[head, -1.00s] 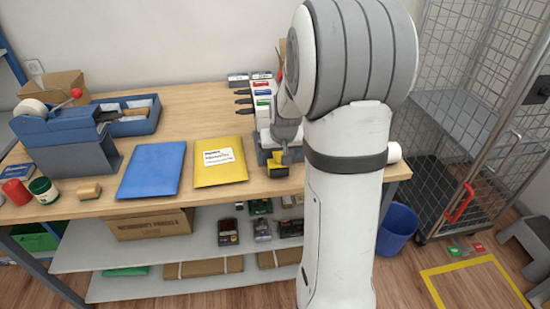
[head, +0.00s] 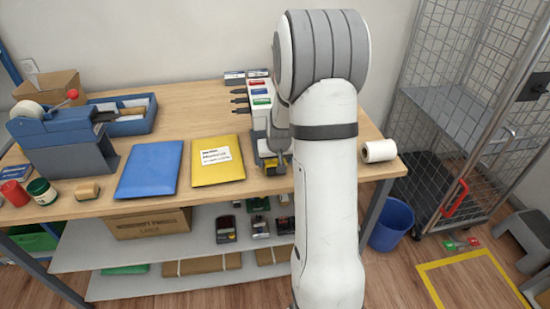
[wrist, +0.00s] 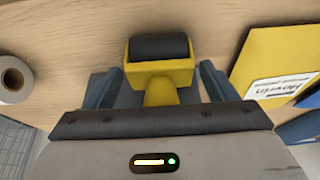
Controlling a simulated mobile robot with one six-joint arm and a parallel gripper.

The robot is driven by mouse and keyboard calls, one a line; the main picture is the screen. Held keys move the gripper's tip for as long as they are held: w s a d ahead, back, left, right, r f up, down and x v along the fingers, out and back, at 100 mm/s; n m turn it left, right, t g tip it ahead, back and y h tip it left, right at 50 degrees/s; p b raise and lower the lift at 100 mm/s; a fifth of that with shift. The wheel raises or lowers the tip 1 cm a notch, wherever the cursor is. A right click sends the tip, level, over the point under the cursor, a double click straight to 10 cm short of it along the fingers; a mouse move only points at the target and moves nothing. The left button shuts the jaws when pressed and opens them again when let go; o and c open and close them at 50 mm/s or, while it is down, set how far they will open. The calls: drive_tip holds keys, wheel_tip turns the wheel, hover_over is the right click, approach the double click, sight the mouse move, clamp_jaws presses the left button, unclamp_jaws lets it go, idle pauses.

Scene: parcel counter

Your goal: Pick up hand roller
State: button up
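The hand roller (wrist: 160,76) has a yellow frame and handle and a dark cylinder. In the wrist view its cylinder points away from my gripper (wrist: 158,84) and its handle runs back between my two fingers. The fingers are apart on either side of the handle, with a gap visible on both sides, so my gripper is open. The rear of the handle is hidden by the gripper body. In the head view the roller is mostly hidden by my arm near the table's front edge.
A yellow envelope (head: 217,170) and a blue envelope (head: 150,170) lie left of the roller on the wooden table (head: 195,112). A white roll (head: 379,151) lies to the right. A rack with coloured labels (head: 260,103) stands behind. A wire cage (head: 440,110) stands right of the table.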

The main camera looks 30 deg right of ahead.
drive_tip(key=c, duration=0.9)
